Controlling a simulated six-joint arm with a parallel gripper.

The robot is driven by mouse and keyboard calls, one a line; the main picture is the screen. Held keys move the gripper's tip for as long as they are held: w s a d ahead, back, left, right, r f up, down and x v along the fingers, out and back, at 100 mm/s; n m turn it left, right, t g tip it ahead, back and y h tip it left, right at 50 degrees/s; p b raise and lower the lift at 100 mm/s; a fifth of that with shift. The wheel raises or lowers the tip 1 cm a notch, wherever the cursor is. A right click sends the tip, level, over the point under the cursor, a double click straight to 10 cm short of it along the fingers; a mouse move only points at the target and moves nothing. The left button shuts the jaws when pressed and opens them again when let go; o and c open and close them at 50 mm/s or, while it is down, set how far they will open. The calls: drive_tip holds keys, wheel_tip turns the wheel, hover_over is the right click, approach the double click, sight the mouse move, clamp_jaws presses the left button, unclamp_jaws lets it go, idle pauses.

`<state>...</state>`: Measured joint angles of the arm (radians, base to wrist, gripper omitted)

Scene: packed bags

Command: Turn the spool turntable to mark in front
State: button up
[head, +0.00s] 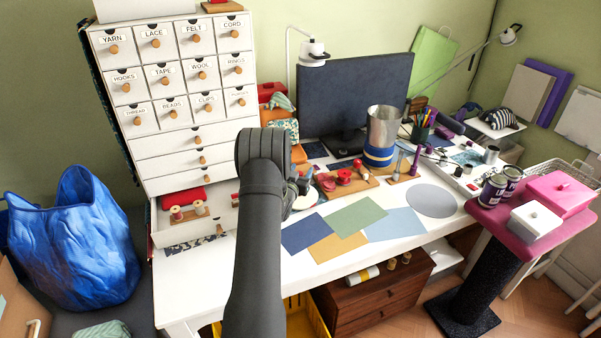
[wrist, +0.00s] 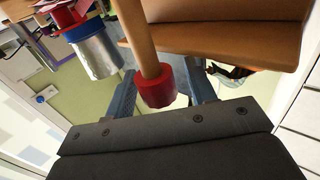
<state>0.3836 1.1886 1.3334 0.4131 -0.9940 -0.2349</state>
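A wooden board with red spools (head: 366,181), which looks like the spool turntable, stands on the white desk right of my arm in the head view. I cannot make out a mark on it. My gripper (head: 302,184) is low over the desk, left of the board and mostly hidden by my arm. In the wrist view, which looks upside down, my gripper's fingers (wrist: 161,78) stand apart on either side of a wooden peg (wrist: 136,35) with a red end (wrist: 156,90). Whether they touch it is unclear. An orange-brown wooden surface (wrist: 225,40) lies beyond.
A metal can (head: 383,128) stands behind the board; it also shows in the wrist view (wrist: 97,56). A monitor (head: 355,90) is at the back and a drawer cabinet (head: 175,140) at left. Coloured sheets (head: 355,217) lie flat in front.

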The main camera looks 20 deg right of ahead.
drive_tip(key=s+d+r, duration=0.6)
drive_tip(key=s+r, duration=0.4)
drive_tip(key=r, duration=0.1)
drive_tip(key=shift+d, duration=0.15)
idle(0.3)
drive_tip(key=s+a+f+n, duration=0.1)
drive_tip(key=f, duration=0.1)
drive_tip(key=s+a+f+n+t+y, duration=0.1)
drive_tip(key=a+f, duration=0.1)
drive_tip(key=s+a+f+y, duration=0.1)
drive_tip(key=f, duration=0.1)
drive_tip(key=shift+s+a+f+n+t, duration=0.2)
drive_tip(key=shift+f+n+t, duration=0.1)
drive_tip(key=shift+n+t, duration=0.1)
drive_tip(key=s+a+f+n+t+y, duration=0.2)
drive_tip(key=s+a+f+y, duration=0.25)
drive_tip(key=a, duration=0.35)
drive_tip(key=shift+y, duration=0.25)
drive_tip(key=x, duration=1.7)
drive_tip(key=shift+w+d+f, duration=0.15)
drive_tip(key=shift+w+f, duration=0.05)
drive_tip(key=shift+f, duration=0.1)
